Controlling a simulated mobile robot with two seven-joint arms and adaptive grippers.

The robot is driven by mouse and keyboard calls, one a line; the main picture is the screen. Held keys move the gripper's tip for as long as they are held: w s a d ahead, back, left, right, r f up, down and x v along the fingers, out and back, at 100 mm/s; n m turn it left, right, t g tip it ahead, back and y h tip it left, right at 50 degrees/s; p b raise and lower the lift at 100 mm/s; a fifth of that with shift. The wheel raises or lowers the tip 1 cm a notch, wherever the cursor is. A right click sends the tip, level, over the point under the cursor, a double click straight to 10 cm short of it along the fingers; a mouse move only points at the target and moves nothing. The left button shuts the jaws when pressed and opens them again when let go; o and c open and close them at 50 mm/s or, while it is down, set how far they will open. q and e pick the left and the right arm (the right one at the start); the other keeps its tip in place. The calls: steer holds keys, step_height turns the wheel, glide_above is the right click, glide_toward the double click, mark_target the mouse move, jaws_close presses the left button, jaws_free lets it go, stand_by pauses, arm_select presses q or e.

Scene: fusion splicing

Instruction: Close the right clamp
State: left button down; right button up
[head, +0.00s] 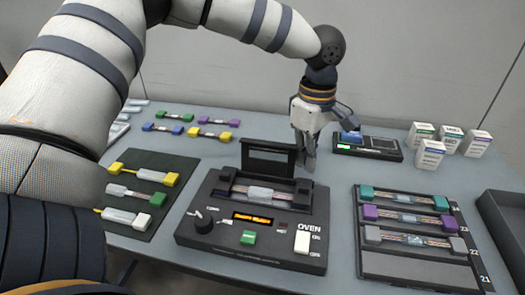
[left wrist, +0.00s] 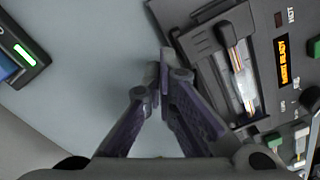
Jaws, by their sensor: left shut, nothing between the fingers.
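The dark splicing machine (head: 200,215) stands in the middle of the table with its rear lid (head: 268,160) raised. A clear-sleeved fibre (head: 262,193) lies across its slot and also shows in the left wrist view (left wrist: 243,82). The right clamp (head: 303,188) is a small dark block at the slot's right end; whether it is fully down is unclear. My left gripper (head: 309,166) points down just behind and above that clamp, fingertips together and empty. In the left wrist view its tips (left wrist: 163,75) meet beside the machine's edge. My right gripper is not in view.
A dark holder (head: 375,262) with several fibre pieces lies at the right, beside a black tray (head: 505,215). A mat (head: 160,165) with fibre pieces lies at the left. A small device (head: 375,153) and white boxes (head: 430,152) stand behind on the right.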

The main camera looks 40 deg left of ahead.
arm_select(q)
steer(key=shift+w+r, duration=0.15)
steer(key=shift+r, duration=0.2)
step_height(320, 180, up, 7)
steer(key=w+p, duration=0.1)
steer(key=shift+a, duration=0.35)
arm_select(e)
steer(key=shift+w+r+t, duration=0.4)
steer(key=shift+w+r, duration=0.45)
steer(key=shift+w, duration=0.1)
